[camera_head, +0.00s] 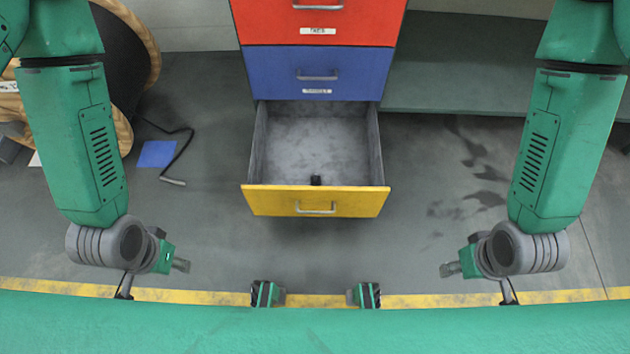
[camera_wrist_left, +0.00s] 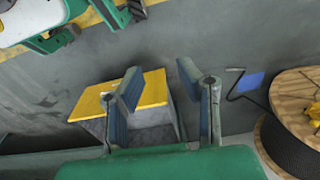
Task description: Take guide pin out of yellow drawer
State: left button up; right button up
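The yellow drawer (camera_head: 315,200) is pulled open at the bottom of the cabinet, its grey inside facing up. A small dark piece, which looks like the guide pin (camera_head: 316,180), sits in the drawer close behind the front panel. My left gripper (camera_head: 180,264) is left of and nearer than the drawer, apart from it. In the left wrist view my left gripper (camera_wrist_left: 158,70) has its fingers wide apart with nothing between them; the yellow drawer (camera_wrist_left: 90,104) shows beyond them. My right gripper (camera_head: 450,268) is right of the drawer, small and side-on, so its opening is unclear.
Above the open drawer are a blue drawer (camera_head: 318,73) and a red drawer (camera_head: 318,25), both shut. A wooden cable reel (camera_head: 140,35) stands at the left, near a blue sheet (camera_head: 157,154) and a dark cable (camera_head: 178,150) on the floor. Floor on both sides of the drawer is mostly clear.

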aim_at(316, 180)
jog(key=i+l, duration=0.25)
jog(key=l, duration=0.2)
jog(key=i+l+z, duration=0.15)
jog(key=l, duration=0.3)
jog(key=i+l, duration=0.35)
jog(key=l+z, duration=0.05)
jog(key=l, duration=0.05)
